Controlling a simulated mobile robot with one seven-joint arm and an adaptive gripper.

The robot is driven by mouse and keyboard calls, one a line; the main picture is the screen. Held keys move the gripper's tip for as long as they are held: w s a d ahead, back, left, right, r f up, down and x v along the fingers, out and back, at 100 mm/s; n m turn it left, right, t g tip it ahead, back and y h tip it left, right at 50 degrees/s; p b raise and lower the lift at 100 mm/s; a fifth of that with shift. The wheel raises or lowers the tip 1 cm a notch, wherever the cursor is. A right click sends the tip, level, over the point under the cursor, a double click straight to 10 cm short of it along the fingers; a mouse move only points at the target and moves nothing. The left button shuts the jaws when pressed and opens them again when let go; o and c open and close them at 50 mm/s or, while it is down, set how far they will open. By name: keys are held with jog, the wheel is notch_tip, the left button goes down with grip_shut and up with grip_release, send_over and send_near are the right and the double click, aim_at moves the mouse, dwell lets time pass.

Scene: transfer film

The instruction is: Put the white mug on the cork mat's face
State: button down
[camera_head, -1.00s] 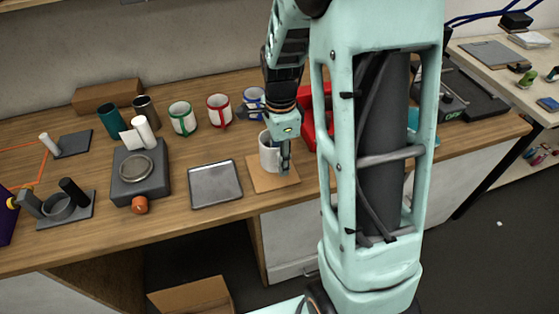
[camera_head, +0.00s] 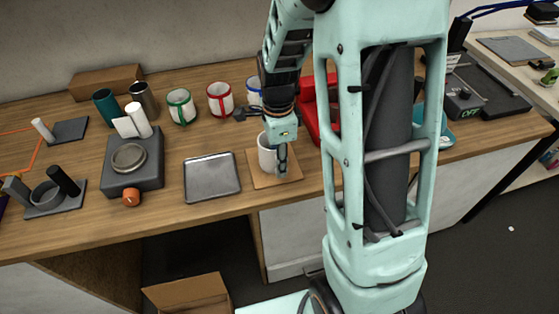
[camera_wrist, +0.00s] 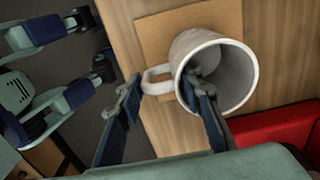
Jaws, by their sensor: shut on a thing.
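The white mug (camera_head: 265,158) is upright at the cork mat (camera_head: 291,176), over its face in the head view. Whether its base touches the mat is hard to tell. My gripper (camera_head: 282,162) points down at the mug's near right side. In the wrist view the mug (camera_wrist: 240,80) shows its open mouth, with its handle to the left. One finger of my gripper (camera_wrist: 165,98) is inside the mug and the other is outside, beyond the handle, so the wall and handle lie between them. The cork mat (camera_wrist: 160,35) shows behind the mug.
A metal tray (camera_head: 212,192) lies left of the mat. A scale-like device (camera_head: 146,176) stands farther left. Green-trimmed (camera_head: 181,107) and red-trimmed (camera_head: 220,99) mugs stand behind. A red object (camera_head: 318,118) is close on the right. The bench's front edge is just before the mat.

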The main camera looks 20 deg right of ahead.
jog(key=shift+f, duration=0.15)
jog(key=c, duration=1.4)
grip_release()
jog(key=shift+o, duration=0.2)
notch_tip(320, 180, up, 12)
jog(key=shift+r, duration=0.2)
